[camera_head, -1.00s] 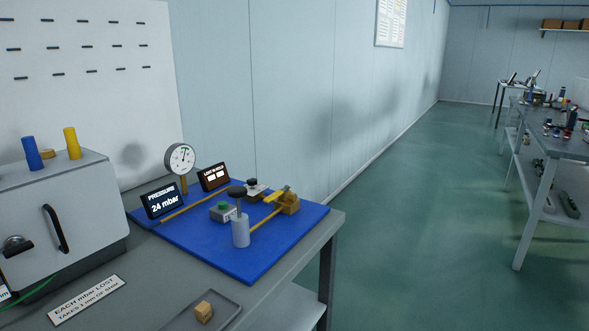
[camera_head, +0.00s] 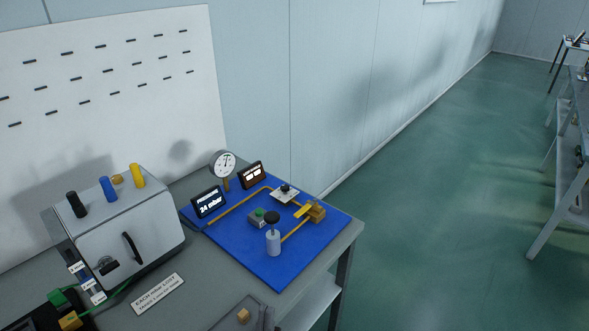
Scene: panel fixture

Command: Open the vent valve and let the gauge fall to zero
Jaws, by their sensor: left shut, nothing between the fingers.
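The round white gauge (camera_head: 222,163) stands on a post at the back of the blue board (camera_head: 250,262); its needle is too small to read exactly. The pressure display (camera_head: 208,202) beside it reads 24 mbar. A brass valve block (camera_head: 317,212) with a yellow lever (camera_head: 303,211) sits at the board's right, joined to brass tubing. A white plate with a black knob (camera_head: 286,189) is behind it. I cannot read which one is the vent. My right gripper is out of view.
A grey cabinet (camera_head: 150,240) with a black handle is to the left. Open floor lies right.

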